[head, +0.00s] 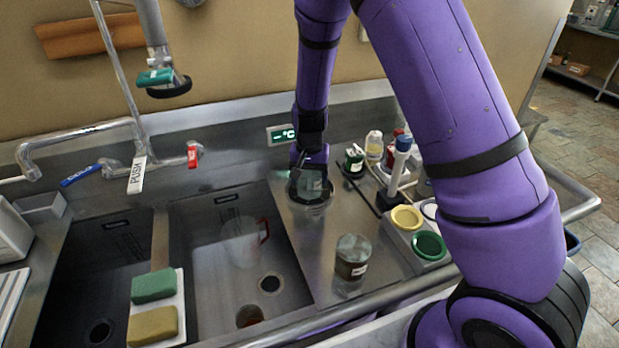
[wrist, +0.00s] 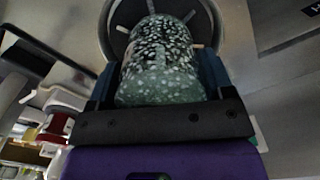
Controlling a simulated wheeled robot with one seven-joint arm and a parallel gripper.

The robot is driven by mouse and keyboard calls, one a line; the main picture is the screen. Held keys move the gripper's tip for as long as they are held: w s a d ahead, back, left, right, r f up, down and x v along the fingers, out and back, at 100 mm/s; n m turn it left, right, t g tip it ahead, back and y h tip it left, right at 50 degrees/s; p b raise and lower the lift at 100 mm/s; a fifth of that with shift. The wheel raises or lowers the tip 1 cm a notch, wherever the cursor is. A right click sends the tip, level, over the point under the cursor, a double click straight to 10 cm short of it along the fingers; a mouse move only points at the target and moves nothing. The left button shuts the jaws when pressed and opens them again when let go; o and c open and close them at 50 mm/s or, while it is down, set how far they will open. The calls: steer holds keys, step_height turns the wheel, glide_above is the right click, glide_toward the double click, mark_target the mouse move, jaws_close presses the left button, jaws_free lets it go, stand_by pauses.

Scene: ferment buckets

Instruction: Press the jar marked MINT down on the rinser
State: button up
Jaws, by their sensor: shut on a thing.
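My gripper (head: 310,188) is shut on a glass jar (wrist: 162,62) with green, pale-speckled contents. In the wrist view the jar lies between my two fingers. No label on it is readable, so I cannot confirm it is marked MINT. The round dark rinser (wrist: 118,42) with pale spokes shows behind the jar in the wrist view. In the head view my gripper and the held jar (head: 313,181) are at the rinser on the steel counter, right of the sinks. I cannot tell whether the jar touches the rinser or is pressed down.
A jar with brown contents (head: 351,258) stands at the counter's front. The right sink (head: 215,262) holds a clear pitcher (head: 241,243).

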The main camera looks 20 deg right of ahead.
steer(key=shift+r, duration=3.85)
